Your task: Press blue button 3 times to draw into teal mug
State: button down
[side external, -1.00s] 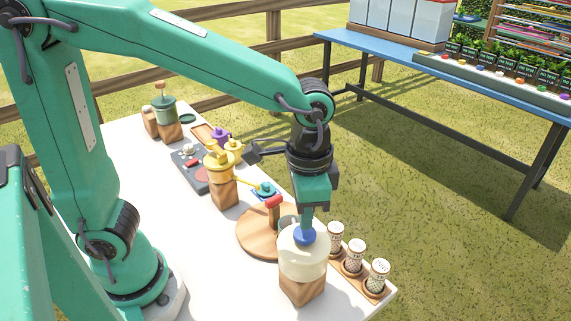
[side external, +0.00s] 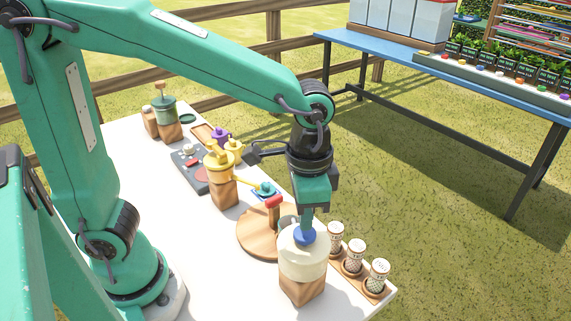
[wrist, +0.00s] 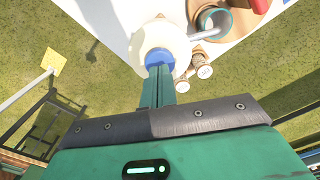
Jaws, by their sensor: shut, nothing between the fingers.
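The blue button (side external: 305,236) is on top of a cream, rounded dispenser (side external: 302,262) on a wooden block. My gripper (side external: 306,224) is shut and empty, pointing down with its tips at the button's top. In the wrist view the blue button (wrist: 159,57) sits right at my fingertips (wrist: 159,70). Whether the button is pressed down cannot be told. A teal-rimmed mug (wrist: 214,22) stands beside the dispenser in the wrist view, with a pale spout reaching to it. In the side view the mug is mostly hidden behind my gripper and the dispenser.
A round wooden board (side external: 256,240) with a red-topped post lies left of the dispenser. Several patterned shakers stand in a wooden rack (side external: 376,290) to the right. A yellow dispenser (side external: 221,166) and a grey panel (side external: 188,176) are farther back on the white table (side external: 215,275).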

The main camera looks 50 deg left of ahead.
jog(key=shift+f, duration=1.2)
jog(key=shift+r, duration=1.3)
jog(key=shift+f, duration=1.3)
dwell(2.1)
jog(key=shift+r, duration=1.3)
dwell(0.8)
